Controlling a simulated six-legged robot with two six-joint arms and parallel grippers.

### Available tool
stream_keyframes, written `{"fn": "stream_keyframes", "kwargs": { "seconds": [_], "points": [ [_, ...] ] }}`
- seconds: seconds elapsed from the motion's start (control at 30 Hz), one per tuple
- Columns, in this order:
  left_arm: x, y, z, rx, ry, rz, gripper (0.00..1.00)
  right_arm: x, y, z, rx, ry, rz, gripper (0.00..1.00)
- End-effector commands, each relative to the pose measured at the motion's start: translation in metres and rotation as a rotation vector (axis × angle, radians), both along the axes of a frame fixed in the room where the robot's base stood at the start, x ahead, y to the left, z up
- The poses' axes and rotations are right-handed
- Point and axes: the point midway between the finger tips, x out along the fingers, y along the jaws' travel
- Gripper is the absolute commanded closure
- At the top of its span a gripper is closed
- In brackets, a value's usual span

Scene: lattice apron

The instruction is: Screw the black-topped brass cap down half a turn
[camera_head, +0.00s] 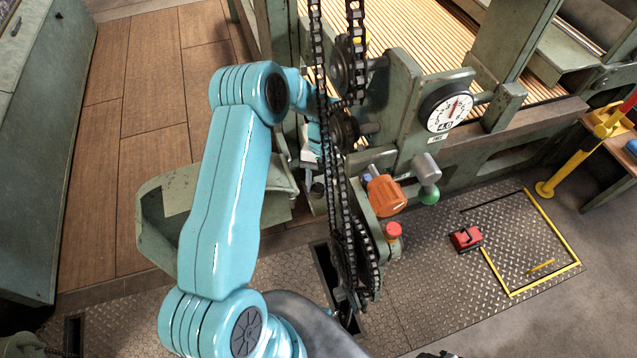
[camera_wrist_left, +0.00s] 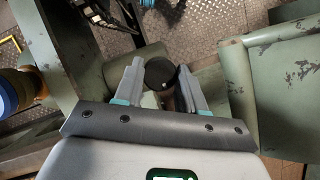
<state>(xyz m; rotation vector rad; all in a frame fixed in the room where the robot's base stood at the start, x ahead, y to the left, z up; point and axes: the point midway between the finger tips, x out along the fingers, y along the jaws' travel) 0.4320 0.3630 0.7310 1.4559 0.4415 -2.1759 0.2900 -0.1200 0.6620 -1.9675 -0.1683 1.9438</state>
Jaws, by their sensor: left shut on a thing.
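The black-topped brass cap (camera_wrist_left: 159,71) stands between my left gripper's two fingers in the left wrist view. Its round black top faces the camera, with a small pale mark near its edge. A strip of its brownish side shows below the top. My left gripper (camera_wrist_left: 161,66) is shut on it, one finger on each side. In the head view my left arm reaches in behind the hanging chains, and the gripper (camera_head: 310,158) is partly hidden there. The cap is hard to make out in that view. My right gripper is not in view.
Black chains (camera_head: 322,90) hang close in front of the gripper. An orange knob (camera_head: 385,195), a green ball knob (camera_head: 429,195), a red button (camera_head: 393,230) and a dial (camera_head: 449,108) are to the right. A green metal chute (camera_head: 165,215) lies left. A red block (camera_head: 466,238) lies on the floor plate.

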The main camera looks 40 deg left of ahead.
Motion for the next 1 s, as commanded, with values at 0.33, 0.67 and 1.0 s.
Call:
{"fn": "stream_keyframes", "kwargs": {
  "seconds": [0.33, 0.67, 1.0],
  "points": [
    [-0.002, -0.001, -0.002, -0.003, 0.006, -0.001, 0.44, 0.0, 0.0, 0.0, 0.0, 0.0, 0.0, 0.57],
    [-0.001, 0.0, 0.0, -0.001, 0.003, 0.009, 0.35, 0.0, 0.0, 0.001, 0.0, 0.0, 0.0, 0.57],
    [-0.005, 0.002, 0.011, -0.002, 0.006, 0.52, 0.35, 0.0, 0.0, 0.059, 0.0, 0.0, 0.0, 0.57]
  ]
}}
